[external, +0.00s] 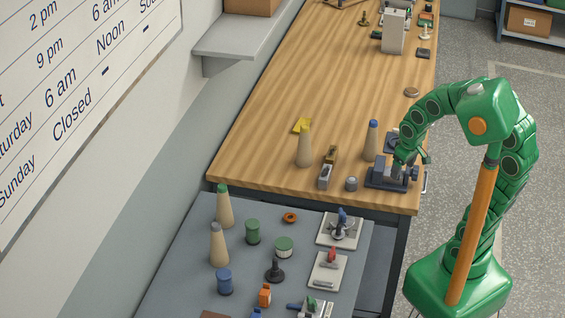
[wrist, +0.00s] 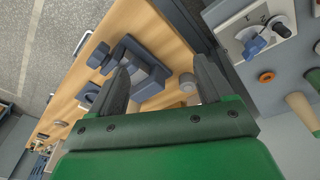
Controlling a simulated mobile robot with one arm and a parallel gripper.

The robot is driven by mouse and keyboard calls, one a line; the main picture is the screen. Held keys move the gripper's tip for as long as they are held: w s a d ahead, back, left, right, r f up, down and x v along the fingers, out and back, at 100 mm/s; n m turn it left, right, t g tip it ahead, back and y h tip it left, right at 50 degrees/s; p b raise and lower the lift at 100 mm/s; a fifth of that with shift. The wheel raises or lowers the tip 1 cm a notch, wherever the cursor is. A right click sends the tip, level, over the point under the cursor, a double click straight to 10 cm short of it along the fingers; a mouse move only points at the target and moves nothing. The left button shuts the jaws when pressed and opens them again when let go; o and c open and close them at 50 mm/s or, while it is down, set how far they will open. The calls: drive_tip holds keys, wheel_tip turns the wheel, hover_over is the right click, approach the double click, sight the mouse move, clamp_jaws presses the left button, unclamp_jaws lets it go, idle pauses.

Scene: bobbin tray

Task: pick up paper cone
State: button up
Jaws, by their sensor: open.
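Several tan paper cones stand upright. On the wooden bench are a yellow-tipped cone (external: 304,150) and a blue-tipped cone (external: 370,146). On the grey table are a green-tipped cone (external: 225,211) and a grey-tipped cone (external: 218,248). My gripper (external: 402,164) is at the bench's right front, over or beside the blue-grey vise (external: 376,178), right of the blue-tipped cone. In the wrist view my gripper (wrist: 160,72) is open and empty, with the vise beyond its fingers.
A grey cylinder (external: 351,184) and a small grey block (external: 325,176) sit near the bench's front edge. The middle of the bench (external: 330,85) is clear.

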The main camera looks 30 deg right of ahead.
sight(217, 239)
drive_tip(key=w+a+f+n+t+y, duration=0.2)
drive_tip(key=w+a+n, duration=0.1)
drive_tip(key=w+a, duration=0.8)
drive_tip(key=w+a+f+n+t+y, duration=0.25)
drive_tip(key=w+a, duration=0.35)
drive_tip(key=a, duration=0.8)
drive_tip(key=shift+s+a+f+n+g+y, duration=0.2)
drive_tip(key=shift+s+a+f+n+y, duration=0.95)
drive_tip(key=shift+a, duration=5.35)
drive_tip(key=shift+s+a+f+n+g+y, duration=0.15)
drive_tip(key=shift+s+a+f+n+y, duration=0.95)
drive_tip(key=shift+a, duration=5.45)
drive_tip(key=shift+s+a+f+n+g+y, duration=0.35)
drive_tip(key=shift+a+f+y, duration=1.45)
drive_tip(key=shift+a, duration=4.7)
drive_tip(key=shift+s+r+y, duration=0.1)
drive_tip(key=shift+r+y, duration=0.2)
drive_tip(key=shift+r, duration=0.05)
